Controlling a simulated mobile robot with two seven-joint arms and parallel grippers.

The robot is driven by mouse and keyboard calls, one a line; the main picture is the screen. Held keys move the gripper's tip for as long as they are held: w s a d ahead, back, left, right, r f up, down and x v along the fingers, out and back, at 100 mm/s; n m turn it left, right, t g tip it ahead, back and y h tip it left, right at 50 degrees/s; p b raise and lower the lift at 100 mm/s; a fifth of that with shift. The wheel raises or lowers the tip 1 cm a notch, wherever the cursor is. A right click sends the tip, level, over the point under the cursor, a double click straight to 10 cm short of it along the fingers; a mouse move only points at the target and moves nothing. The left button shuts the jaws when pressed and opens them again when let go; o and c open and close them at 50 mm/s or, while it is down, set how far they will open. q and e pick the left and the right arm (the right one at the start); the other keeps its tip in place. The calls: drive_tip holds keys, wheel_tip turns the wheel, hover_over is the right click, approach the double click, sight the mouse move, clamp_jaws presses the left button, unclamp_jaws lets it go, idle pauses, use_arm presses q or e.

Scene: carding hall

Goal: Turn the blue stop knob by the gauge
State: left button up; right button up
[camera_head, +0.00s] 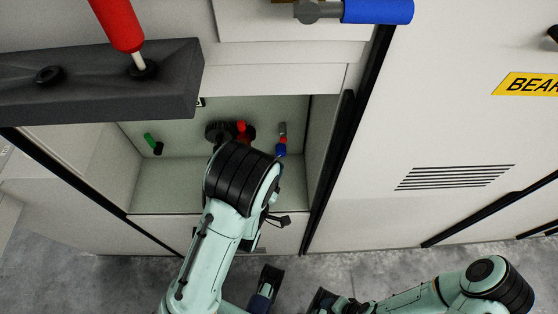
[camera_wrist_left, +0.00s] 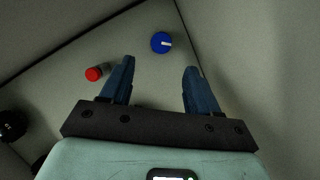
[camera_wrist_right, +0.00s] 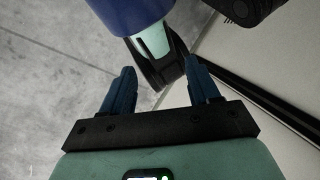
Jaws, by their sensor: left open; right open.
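The blue knob (camera_wrist_left: 161,43) with a white pointer mark sits on the pale back panel in the left wrist view, ahead of my left gripper (camera_wrist_left: 158,80). Its mark points to the right of the picture. The left fingers are apart, with nothing between them, and the knob shows beyond and between their tips. In the head view the blue knob (camera_head: 280,150) is at the right of the recess, and my left wrist hides the left gripper. My right gripper (camera_wrist_right: 158,85) is open and empty, low by the floor. I cannot make out a gauge face.
A red knob with a grey part (camera_wrist_left: 94,73) is beside the left finger. A green handle (camera_head: 151,141) and a dark round fitting (camera_head: 215,131) share the recess. A dark box with a red lever (camera_head: 118,25) and a blue-handled valve (camera_head: 378,11) stand above.

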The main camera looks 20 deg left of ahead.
sight(279, 154)
use_arm(q)
drive_tip(key=x, duration=0.8)
drive_tip(key=shift+w+a+b, duration=0.1)
drive_tip(key=shift+b, duration=0.2)
use_arm(e)
drive_tip(key=shift+w+d+f+t, duration=0.3)
drive_tip(key=shift+w+f, duration=0.55)
use_arm(q)
drive_tip(key=c, duration=1)
